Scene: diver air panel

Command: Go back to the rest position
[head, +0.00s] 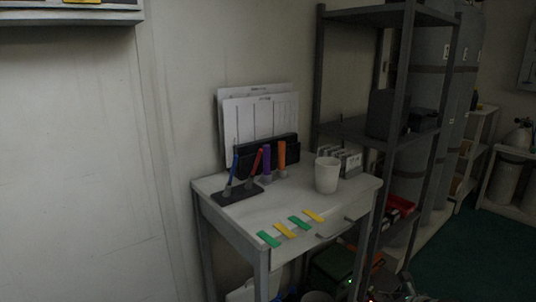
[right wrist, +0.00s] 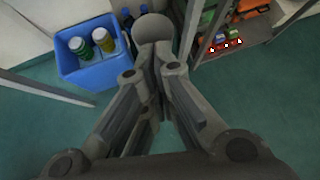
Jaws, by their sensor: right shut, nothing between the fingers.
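My right gripper (right wrist: 155,68) shows in the right wrist view with its two fingers closed together and nothing between them. It points down over the green floor (right wrist: 60,135). A dark shape at the bottom right edge of the head view may be part of my right arm, but I cannot tell. My left gripper is in neither view.
The small white table (head: 228,221) carries a pen stand (head: 238,192), a white mug (head: 327,175) and several green and yellow tags (head: 299,223). A dark shelf rack (head: 345,127) stands to its right. In the right wrist view, a blue bin (right wrist: 90,76) holds bottles.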

